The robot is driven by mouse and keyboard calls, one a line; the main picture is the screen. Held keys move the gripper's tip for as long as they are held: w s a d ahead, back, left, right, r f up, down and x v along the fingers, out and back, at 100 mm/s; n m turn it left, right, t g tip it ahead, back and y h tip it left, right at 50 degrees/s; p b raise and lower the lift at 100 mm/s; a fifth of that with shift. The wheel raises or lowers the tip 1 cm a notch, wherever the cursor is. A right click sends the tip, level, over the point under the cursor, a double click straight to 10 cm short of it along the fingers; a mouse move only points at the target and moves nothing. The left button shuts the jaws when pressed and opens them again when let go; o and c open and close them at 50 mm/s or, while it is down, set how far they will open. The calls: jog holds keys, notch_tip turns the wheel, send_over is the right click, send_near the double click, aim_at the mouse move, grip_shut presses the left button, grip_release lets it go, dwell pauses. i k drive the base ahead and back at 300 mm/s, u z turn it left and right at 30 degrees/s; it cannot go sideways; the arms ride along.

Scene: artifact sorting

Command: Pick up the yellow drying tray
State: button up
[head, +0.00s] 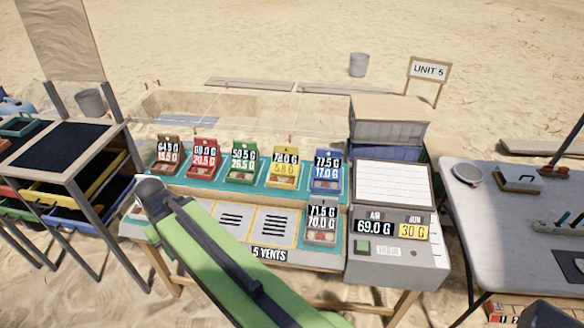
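A small yellow tray (284,180) stands on the teal strip of the middle table, between the green tray (243,175) and the blue tray (327,184). Its label reads 72.0 G over a second figure that is hard to read. Small reddish pieces seem to lie in it. A larger yellow tray or drawer (102,178) sits in the rack at the left. No gripper fingers show.
A brown tray (168,163) and a red tray (205,168) stand further left. A sixth tray (322,234) sits at the front right beside vented panels. A grey console (388,248) flanks the table. A grey table (480,225) stands right. Sand lies beyond.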

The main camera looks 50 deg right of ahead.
aim_at(285, 169)
jog(key=i, duration=1)
jog(key=z, duration=0.05)
